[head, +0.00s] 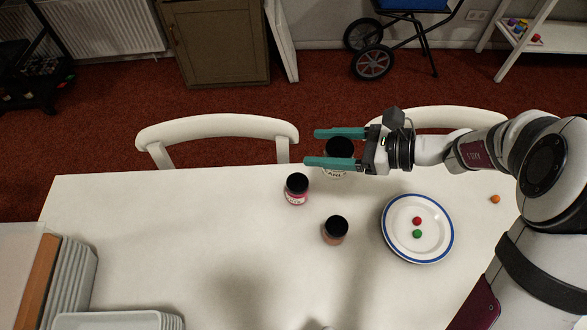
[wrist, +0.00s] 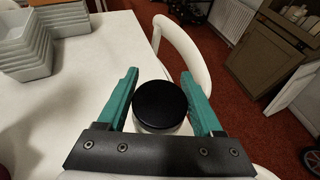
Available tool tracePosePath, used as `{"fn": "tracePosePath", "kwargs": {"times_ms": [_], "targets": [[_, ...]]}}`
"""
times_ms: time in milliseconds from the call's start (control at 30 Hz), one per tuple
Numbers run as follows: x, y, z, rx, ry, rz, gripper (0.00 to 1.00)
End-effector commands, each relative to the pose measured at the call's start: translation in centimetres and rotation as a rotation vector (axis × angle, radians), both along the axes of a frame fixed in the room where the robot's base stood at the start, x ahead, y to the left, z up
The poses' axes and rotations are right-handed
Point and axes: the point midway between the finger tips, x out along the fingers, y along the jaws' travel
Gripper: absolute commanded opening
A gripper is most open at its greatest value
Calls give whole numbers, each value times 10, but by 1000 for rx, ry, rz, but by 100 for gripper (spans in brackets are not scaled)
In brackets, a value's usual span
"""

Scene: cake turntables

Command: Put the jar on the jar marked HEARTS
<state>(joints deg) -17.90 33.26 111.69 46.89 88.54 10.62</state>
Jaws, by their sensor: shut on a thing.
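My gripper (head: 312,147) is shut on a jar with a black lid (head: 339,146), near the table's far edge. The lid (wrist: 160,103) also shows between the fingers in the wrist view. The held jar looks upright and raised; its label is partly hidden by the lower finger. A jar with a black lid, pink-red contents and a pale label (head: 297,190) stands on the table, lower left of my gripper. A third jar with a black lid and brownish contents (head: 335,231) stands nearer the camera.
A white plate with a blue rim (head: 393,246) holds a red and a green ball, right of the brownish jar. An orange ball (head: 495,199) lies farther right. Stacked grey trays (head: 72,285) stand at left. White chairs (head: 215,127) line the far edge. The table's middle left is clear.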

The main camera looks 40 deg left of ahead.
Motion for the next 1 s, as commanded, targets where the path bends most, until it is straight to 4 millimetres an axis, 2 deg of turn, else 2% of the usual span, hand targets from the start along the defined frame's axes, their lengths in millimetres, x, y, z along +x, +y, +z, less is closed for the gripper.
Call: {"fn": "tracePosePath", "kwargs": {"times_ms": [133, 300, 533, 900, 933, 1000], "targets": [[-22, 41, -28, -2, 5, 4, 6], [-33, 67, -46, -1, 2, -1, 6], [-34, 69, -85, -1, 2, -4, 6], [-33, 69, -90, 0, 0, -3, 6], [-33, 69, -90, 0, -1, -4, 73], [-33, 69, -90, 0, 0, -3, 86]]}}
